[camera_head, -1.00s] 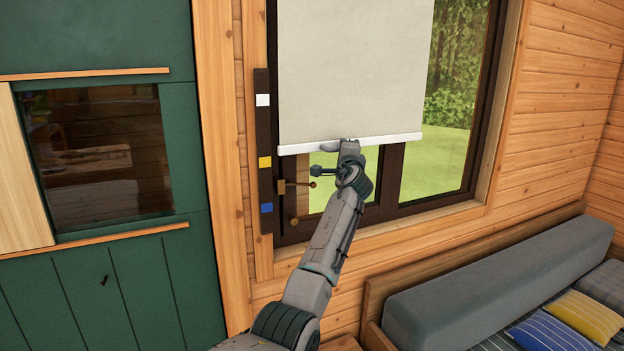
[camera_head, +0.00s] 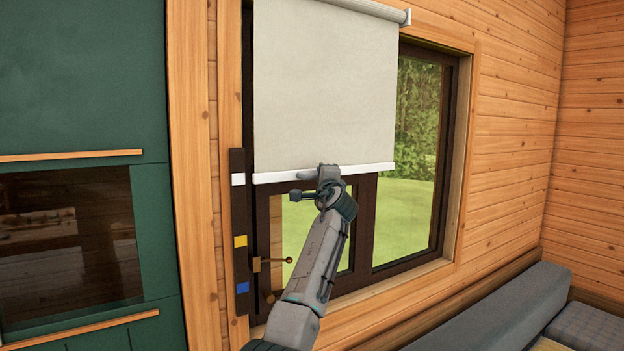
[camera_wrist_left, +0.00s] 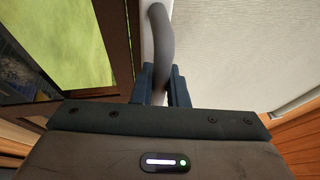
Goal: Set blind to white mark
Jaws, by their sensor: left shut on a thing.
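The cream roller blind (camera_head: 325,90) hangs part-way down the window. Its white bottom bar (camera_head: 375,169) is almost level in the picture with the white mark (camera_head: 238,179) on the dark strip (camera_head: 239,210) left of the window. The yellow mark (camera_head: 240,241) and blue mark (camera_head: 242,287) are lower on that strip. My left gripper (camera_head: 327,174) is at the middle of the bar, shut on a grey curved pull handle. In the left wrist view the handle (camera_wrist_left: 161,40) stands between the fingers (camera_wrist_left: 163,85), beside the white bar (camera_wrist_left: 147,60). The right gripper is not seen.
Brass window handles (camera_head: 275,262) stick out below the blind, left of my forearm. A green cabinet (camera_head: 80,90) stands at left. A grey sofa (camera_head: 500,310) lies below the window at right.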

